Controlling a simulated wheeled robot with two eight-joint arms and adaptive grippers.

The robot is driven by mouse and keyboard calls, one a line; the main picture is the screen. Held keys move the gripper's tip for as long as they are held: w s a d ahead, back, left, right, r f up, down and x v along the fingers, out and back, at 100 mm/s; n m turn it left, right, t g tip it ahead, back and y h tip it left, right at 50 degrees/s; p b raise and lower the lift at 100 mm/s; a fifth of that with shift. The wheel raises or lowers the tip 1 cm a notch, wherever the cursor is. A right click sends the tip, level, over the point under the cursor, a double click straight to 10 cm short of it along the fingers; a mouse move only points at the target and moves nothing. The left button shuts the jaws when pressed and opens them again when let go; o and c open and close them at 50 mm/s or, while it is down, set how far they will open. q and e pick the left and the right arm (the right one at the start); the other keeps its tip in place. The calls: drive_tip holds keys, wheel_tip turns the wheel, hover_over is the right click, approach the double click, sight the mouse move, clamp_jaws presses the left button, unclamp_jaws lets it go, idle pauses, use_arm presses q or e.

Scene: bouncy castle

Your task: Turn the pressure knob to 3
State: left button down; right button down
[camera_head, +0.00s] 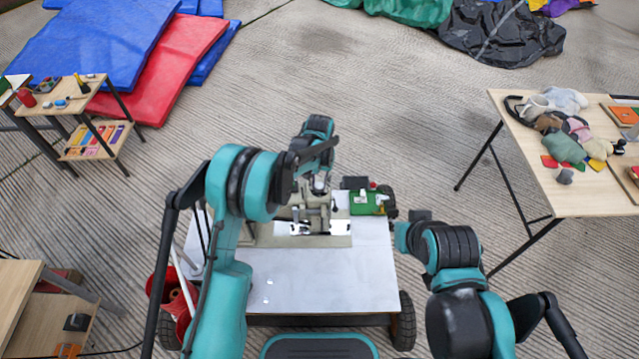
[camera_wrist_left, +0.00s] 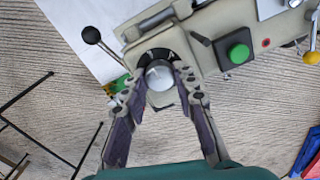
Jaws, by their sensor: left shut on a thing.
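A beige machine (camera_head: 320,222) stands on the grey-topped cart (camera_head: 320,280) in the head view. In the left wrist view the round silver pressure knob (camera_wrist_left: 160,76) sits on a dark dial at the end of the machine body (camera_wrist_left: 228,22). My left gripper (camera_wrist_left: 161,79) is shut on the knob, one finger on each side. No numbers on the dial can be read, so the knob's setting cannot be told. In the head view my left arm covers part of the machine, and the knob is hidden. My right arm is at the right of the cart; its fingers do not show.
A green button (camera_wrist_left: 239,53) and a black-balled lever (camera_wrist_left: 92,35) are close to the knob. A green box (camera_head: 367,202) stands on the cart's right. A table with plush toys (camera_head: 565,140) is at right, a small tool table (camera_head: 62,98) at left. Floor between is clear.

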sight(319, 185)
use_arm(q)
drive_tip(key=c, duration=1.2)
unclamp_jaws()
wheel_tip(319, 185, up, 12)
